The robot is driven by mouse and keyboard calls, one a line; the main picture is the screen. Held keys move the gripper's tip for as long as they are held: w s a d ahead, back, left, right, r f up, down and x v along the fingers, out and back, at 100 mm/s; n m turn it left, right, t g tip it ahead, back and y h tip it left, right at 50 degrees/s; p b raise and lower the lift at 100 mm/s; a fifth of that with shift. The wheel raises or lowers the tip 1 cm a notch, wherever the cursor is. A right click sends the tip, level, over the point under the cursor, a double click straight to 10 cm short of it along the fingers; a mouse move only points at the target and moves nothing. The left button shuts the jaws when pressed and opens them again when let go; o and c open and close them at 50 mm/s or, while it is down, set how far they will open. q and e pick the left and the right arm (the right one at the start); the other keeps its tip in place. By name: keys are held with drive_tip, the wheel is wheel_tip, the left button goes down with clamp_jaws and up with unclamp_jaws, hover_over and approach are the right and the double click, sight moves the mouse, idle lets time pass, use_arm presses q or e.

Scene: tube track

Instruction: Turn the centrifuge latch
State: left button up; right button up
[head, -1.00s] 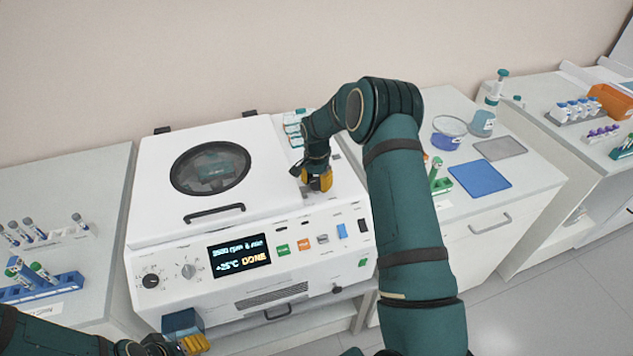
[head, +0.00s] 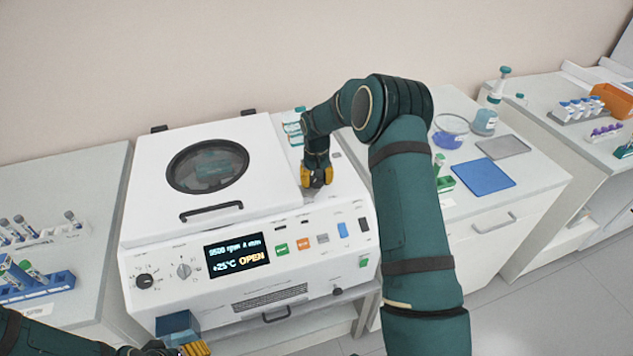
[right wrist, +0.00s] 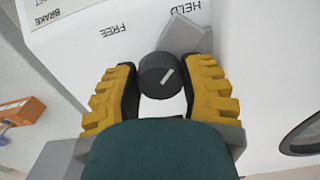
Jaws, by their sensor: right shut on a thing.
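The white centrifuge (head: 150,262) stands in the middle of the head view. Its lid (head: 145,200), with a round window and a black handle, looks down. Its display (head: 237,257) reads OPEN. The dark round latch knob (right wrist: 160,75), with a white mark and a grey piece behind it, is on the top right of the machine. My right gripper (head: 316,178) points down there and hides the knob in the head view. In the right wrist view its yellow fingers (right wrist: 162,68) are shut on the knob's sides. My left gripper (head: 193,349) is partly cut off at the bottom edge.
Tube racks (head: 40,284) stand on the left bench. A blue mat (head: 483,178), a grey mat (head: 503,146) and bottles are on the right bench. FREE and HELD labels are printed near the knob. A blue box (head: 177,326) is by the centrifuge's lower left front.

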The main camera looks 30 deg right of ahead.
drive_tip(key=n, duration=0.4)
drive_tip(key=shift+n+b, duration=0.3)
drive_tip(key=shift+b, duration=0.05)
drive_tip(key=n, duration=0.4)
drive_tip(key=shift+n, duration=0.3)
drive_tip(key=o, duration=1.2)
wheel_tip(320, 180, up, 12)
